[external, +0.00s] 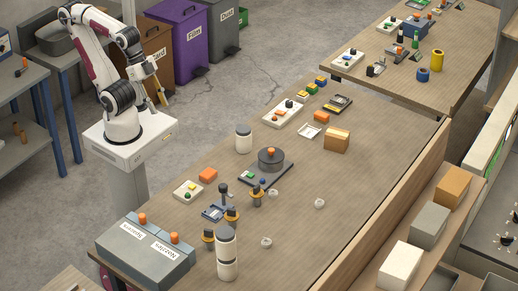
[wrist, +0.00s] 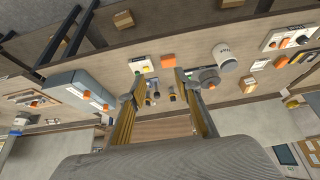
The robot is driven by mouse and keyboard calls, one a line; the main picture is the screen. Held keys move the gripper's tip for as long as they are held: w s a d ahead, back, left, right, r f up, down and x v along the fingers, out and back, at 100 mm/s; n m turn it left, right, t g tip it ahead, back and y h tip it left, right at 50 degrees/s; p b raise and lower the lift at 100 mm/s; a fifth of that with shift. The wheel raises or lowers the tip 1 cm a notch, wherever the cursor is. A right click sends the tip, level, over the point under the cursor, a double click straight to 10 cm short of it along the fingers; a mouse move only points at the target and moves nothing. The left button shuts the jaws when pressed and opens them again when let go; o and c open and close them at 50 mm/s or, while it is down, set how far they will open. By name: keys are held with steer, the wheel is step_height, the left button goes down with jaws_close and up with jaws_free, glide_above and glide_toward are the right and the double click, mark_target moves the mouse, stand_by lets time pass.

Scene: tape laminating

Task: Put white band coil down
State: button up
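Three small white coil-like pieces lie apart on the wooden table: one white coil (external: 319,203) to the right, one (external: 266,242) nearer the front, and one (external: 273,193) beside the dark round device. They are too small to tell which is the white band coil, and I cannot make them out in the wrist view. My gripper (external: 162,99) hangs beside my base, off the table's left side and far from these pieces. In the wrist view my gripper (wrist: 156,75) has its two yellow fingers wide apart, with nothing visible held between them.
Grey boxes (external: 145,252) with orange knobs stand at the front left. A white cylinder (external: 243,139), a dark round device (external: 271,160) and a taller white cylinder (external: 227,254) stand on the table. An orange-brown box (external: 336,140) stands farther back. The table's right middle is clear.

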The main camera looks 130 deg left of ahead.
steer(key=shift+w, duration=0.1)
steer(key=w+a+f+t+y, duration=0.1)
steer(key=w+a, duration=0.3)
steer(key=w, duration=0.8)
steer(key=w+a+f+t+y, duration=0.15)
steer(key=w+a, duration=0.35)
steer(key=w, duration=0.7)
steer(key=h, duration=0.3)
glide_toward(273, 194)
steer(key=shift+s+a+m+t, duration=0.35)
steer(key=shift+s+m+t, duration=0.1)
steer(key=shift+s, duration=0.15)
steer(key=shift+w+d+f, duration=0.1)
steer(key=shift+w+f, duration=0.05)
steer(key=shift+f, duration=0.25)
steer(key=shift+w+f, duration=0.15)
steer(key=shift+w, duration=0.05)
steer(key=shift+x, duration=1.05)
